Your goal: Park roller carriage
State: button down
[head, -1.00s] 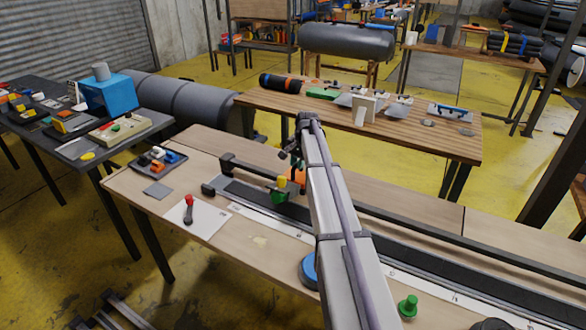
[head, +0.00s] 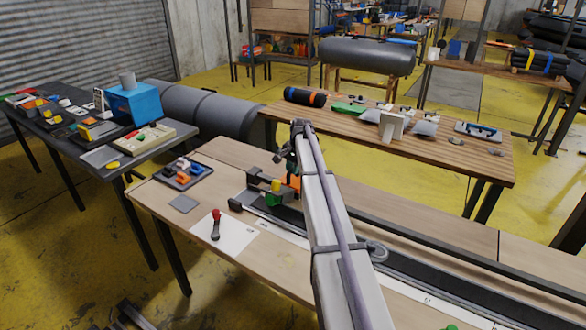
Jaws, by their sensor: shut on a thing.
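The roller carriage, with a green block (head: 270,199), a yellow top (head: 276,185) and an orange part (head: 294,182), sits near the left end of the long dark rail (head: 430,262) on the front workbench. My gripper (head: 287,163) is at the carriage and shut on it, but its fingertips are small and partly hidden by my arm. A dark end block (head: 235,205) and a dark bracket (head: 256,176) stand just left of the carriage. My arm covers the part of the rail right of the carriage.
A white sheet with a red-handled lever (head: 216,224) lies in front of the rail's left end. A tray of coloured blocks (head: 181,172) and a grey pad (head: 184,204) lie farther left. A green knob (head: 452,327) shows at the bottom edge. Another workbench (head: 455,160) stands behind.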

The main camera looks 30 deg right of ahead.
aim_at(297, 182)
jog(key=c, duration=1.1)
grip_release()
jog(key=shift+w+a, duration=0.1)
jog(key=shift+w, duration=0.1)
jog(key=shift+o, duration=0.2)
jog(key=shift+r, duration=0.1)
notch_tip(297, 182, up, 10)
jog(key=s+d+p, duration=0.1)
jog(key=s+p, duration=0.1)
jog(key=p, duration=0.8)
jog(key=shift+r+p, duration=0.2)
jog(key=shift+p, duration=0.1)
jog(key=s+a+n+g+h, duration=0.1)
jog(key=s+a+n, duration=1.1)
jog(key=s+a, duration=1.9)
jog(key=shift+s+a+f+g, duration=0.25)
jog(key=shift+s+g, duration=0.25)
jog(key=shift+s, duration=1.05)
